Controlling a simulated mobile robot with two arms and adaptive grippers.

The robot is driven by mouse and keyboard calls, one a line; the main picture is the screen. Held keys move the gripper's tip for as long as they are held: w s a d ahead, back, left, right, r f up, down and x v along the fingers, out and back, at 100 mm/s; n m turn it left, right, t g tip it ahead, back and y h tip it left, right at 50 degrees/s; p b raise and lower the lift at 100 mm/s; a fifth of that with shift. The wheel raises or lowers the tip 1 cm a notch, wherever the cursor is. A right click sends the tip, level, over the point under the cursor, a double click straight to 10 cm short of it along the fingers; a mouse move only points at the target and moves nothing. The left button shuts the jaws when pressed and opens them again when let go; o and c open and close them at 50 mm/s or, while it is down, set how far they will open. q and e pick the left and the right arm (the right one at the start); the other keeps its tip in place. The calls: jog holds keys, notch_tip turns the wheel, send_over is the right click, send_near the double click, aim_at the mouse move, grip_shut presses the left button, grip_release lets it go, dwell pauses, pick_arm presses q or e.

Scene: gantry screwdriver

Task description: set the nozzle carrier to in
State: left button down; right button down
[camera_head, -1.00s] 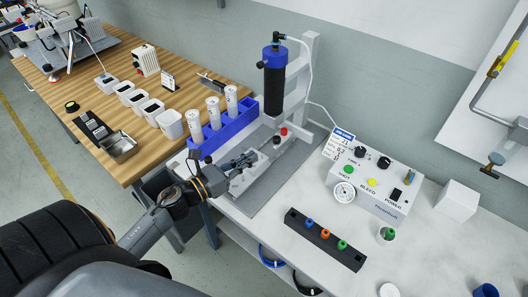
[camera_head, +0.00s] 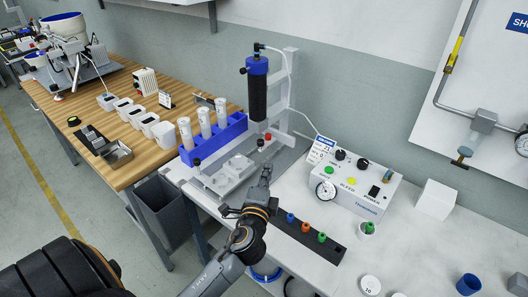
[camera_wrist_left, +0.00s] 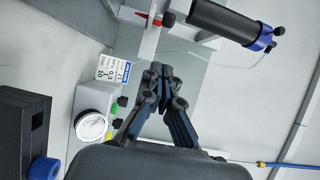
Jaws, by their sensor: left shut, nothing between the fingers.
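The dispensing gantry has a grey base (camera_head: 193,190) under a black barrel with a blue cap (camera_head: 257,85). A light grey slide plate (camera_head: 228,172) lies on the base and looks like the nozzle carrier; I cannot tell its setting. A black knob (camera_head: 196,162) stands at its left end. My right gripper is not in view.
A white controller box (camera_head: 355,188) stands to the right. A black rack (camera_head: 305,237) with coloured nozzles lies in front of it. A blue rack (camera_head: 228,133) holds white cartridges at the left. Small cups stand at the front right.

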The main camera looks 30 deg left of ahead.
pick_arm(q)
jog(key=w+a+p, duration=0.1)
jog(key=w+a, duration=0.4)
jog(key=w, duration=0.1)
jog(key=shift+w+a, duration=0.25)
jog(key=shift+a, duration=0.05)
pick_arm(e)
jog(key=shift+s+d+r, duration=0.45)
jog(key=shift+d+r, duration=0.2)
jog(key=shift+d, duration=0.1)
pick_arm(q)
jog(key=shift+a, duration=0.15)
jog(key=a, duration=0.4)
jog(key=shift+w+a+r, duration=0.1)
jog(key=shift+w+a, duration=0.05)
jog(key=shift+a, duration=0.25)
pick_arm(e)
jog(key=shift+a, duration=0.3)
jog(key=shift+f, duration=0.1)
